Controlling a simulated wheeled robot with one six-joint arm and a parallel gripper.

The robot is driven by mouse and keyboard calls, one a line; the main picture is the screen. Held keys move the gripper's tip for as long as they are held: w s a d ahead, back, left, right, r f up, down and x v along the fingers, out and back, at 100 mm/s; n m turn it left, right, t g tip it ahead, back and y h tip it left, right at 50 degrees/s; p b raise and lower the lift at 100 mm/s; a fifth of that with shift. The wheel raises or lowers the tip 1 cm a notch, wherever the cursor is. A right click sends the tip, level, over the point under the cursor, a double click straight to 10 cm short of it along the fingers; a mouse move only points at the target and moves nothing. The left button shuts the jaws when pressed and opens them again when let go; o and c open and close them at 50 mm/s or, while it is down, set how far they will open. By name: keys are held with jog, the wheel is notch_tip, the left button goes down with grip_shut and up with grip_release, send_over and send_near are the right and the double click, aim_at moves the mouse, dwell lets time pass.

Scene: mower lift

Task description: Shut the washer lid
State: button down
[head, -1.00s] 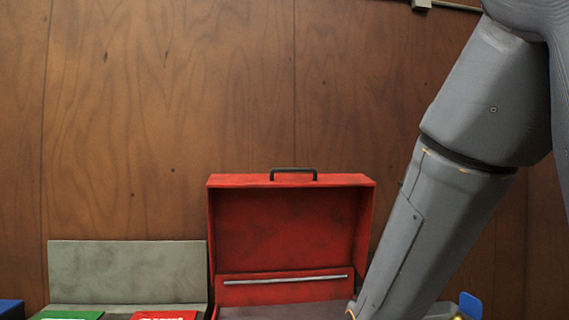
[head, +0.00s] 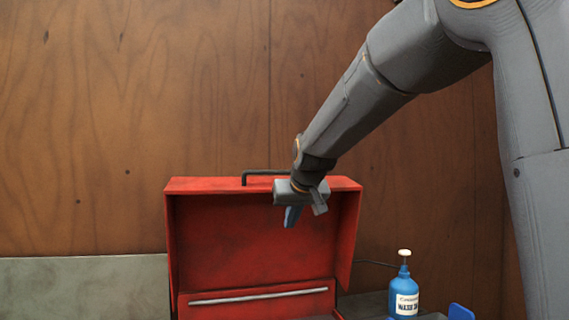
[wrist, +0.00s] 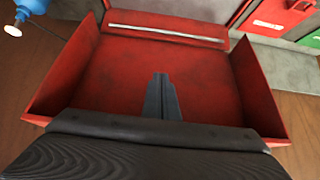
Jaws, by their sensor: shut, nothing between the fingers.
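The red washer lid (head: 235,235) stands open and upright, with its hollow inner side facing me. A dark handle (head: 262,172) is on its top edge. A pale bar (head: 258,296) runs across the red panel at the bottom. My gripper (head: 292,217) is shut and empty, in front of the lid's upper right part, with its fingers pointing down. In the wrist view the shut fingers (wrist: 161,97) show against the lid's red inside (wrist: 105,75); I cannot tell whether they touch it. The washer's basin is mostly below the head view.
A blue wash bottle (head: 404,292) with a pale cap stands right of the washer. A blue object (head: 460,312) is beside it. A grey panel (head: 80,285) stands at the left, before the wooden wall (head: 130,120). Red and green cases (wrist: 275,15) show in the wrist view.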

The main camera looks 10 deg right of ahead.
jog(key=w+r+t, duration=0.2)
jog(key=w+r, duration=0.1)
jog(key=r, duration=0.8)
jog(key=w+r+t, duration=0.2)
jog(key=r, duration=0.9)
jog(key=p+x, duration=0.1)
jog(key=x, duration=0.2)
jog(key=p+x, duration=0.2)
jog(key=x, duration=0.1)
jog(key=d+p+x, duration=0.1)
jog(key=p+x, duration=0.1)
jog(key=x, duration=0.1)
jog(key=shift+w+f, duration=0.25)
jog(key=shift+w, duration=0.05)
jog(key=shift+s+f+p, duration=0.4)
jog(key=shift+s+f, duration=0.2)
jog(key=shift+s, duration=0.25)
jog(key=shift+s+f+p, duration=0.35)
jog(key=shift+s+f, duration=0.15)
jog(key=shift+f, duration=0.25)
jog(key=shift+f+b, duration=0.15)
jog(key=shift+b, duration=0.15)
